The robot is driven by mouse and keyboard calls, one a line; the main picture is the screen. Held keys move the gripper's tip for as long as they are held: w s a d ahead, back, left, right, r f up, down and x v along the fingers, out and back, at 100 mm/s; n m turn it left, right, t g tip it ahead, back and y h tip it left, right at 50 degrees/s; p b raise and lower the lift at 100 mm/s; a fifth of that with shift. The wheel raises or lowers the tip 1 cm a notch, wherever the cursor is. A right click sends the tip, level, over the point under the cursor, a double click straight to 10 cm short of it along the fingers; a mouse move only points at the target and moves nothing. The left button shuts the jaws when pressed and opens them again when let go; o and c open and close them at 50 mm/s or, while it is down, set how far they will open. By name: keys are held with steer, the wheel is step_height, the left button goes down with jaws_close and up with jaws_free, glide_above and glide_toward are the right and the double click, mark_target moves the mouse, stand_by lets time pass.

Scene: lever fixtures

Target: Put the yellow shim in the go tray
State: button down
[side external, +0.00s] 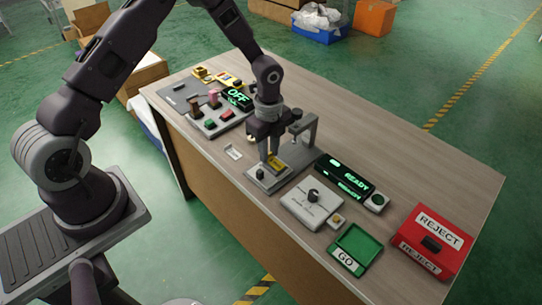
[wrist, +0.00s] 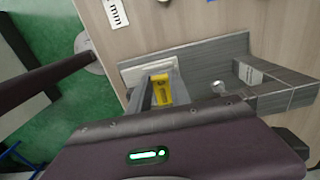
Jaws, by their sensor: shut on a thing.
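The yellow shim (wrist: 162,89) is between the fingers of my gripper (wrist: 160,92) in the wrist view. In the side view my gripper (side external: 268,155) points down at a grey gauge fixture (side external: 256,181), and the shim (side external: 276,163) shows beside the fingertips. The gripper is shut on the shim. I cannot tell whether the shim still touches the fixture. The green go tray (side external: 358,245), labelled GO, lies near the table's front edge to the right. Its inside looks empty.
A grey arch (side external: 308,128) stands just behind the gripper. A READY display (side external: 345,175), a white box with a black knob (side external: 312,197) and a red REJECT box (side external: 432,238) lie to the right. An OFF display (side external: 237,95) and switch panel (side external: 212,122) lie to the left.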

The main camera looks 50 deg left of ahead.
step_height(320, 180, up, 10)
glide_above(351, 239)
step_height(351, 239, down, 3)
step_height(351, 239, down, 10)
steer(key=shift+r, duration=0.1)
steer(key=c, duration=1.5)
jaws_free()
